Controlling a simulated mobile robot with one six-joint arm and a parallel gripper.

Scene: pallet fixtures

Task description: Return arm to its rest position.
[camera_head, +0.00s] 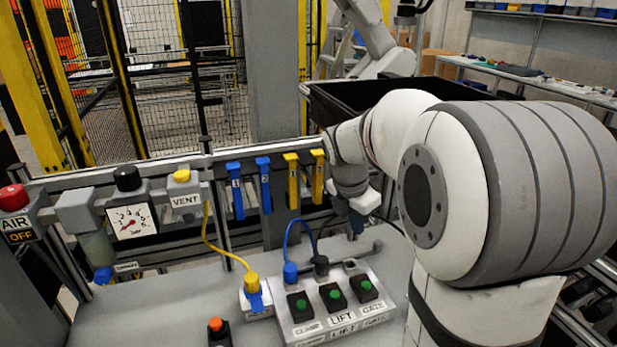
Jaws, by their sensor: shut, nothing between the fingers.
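My white and grey arm fills the right side of the view. Its large shoulder and elbow parts are close to the camera, and the forearm reaches away to the left. My gripper (356,224) hangs from the wrist, pointing down, above the far side of the grey bench (180,312). It is small and partly dark in the picture. It is shut and holds nothing. It is behind the button box (322,310), near the yellow hanging tags, and appears apart from both.
A blue cable and a yellow cable run to plugs (290,272) on the bench. A pressure gauge (133,221), VENT knob (181,176) and red AIR knob (13,198) stand left. Blue tags (235,190) and yellow tags (292,181) hang from the rail. A black bin (335,103) stands behind.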

